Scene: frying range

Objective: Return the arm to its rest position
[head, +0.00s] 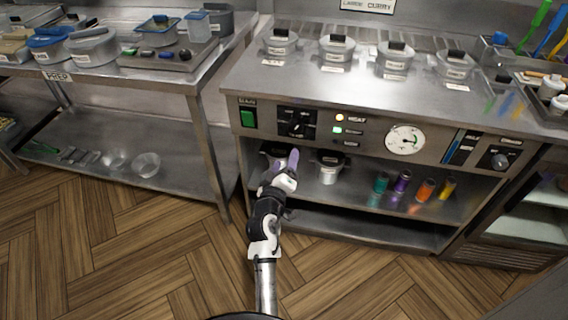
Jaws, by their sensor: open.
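My gripper (284,162) is at the end of my arm, which reaches up from the bottom middle of the head view. Its purple-tipped fingers are apart and point toward the open shelf under the frying range (345,205). Nothing shows held between the fingers. A dark-lidded pot (275,150) stands on the shelf behind the gripper, partly hidden by it. I cannot tell whether the fingers touch it.
A second lidded pot (328,166) stands right of the gripper. Several coloured bottles (403,181) stand farther right on the shelf. The control panel (375,138) overhangs the shelf. A prep table (200,75) is at left. The wooden floor (150,255) is clear.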

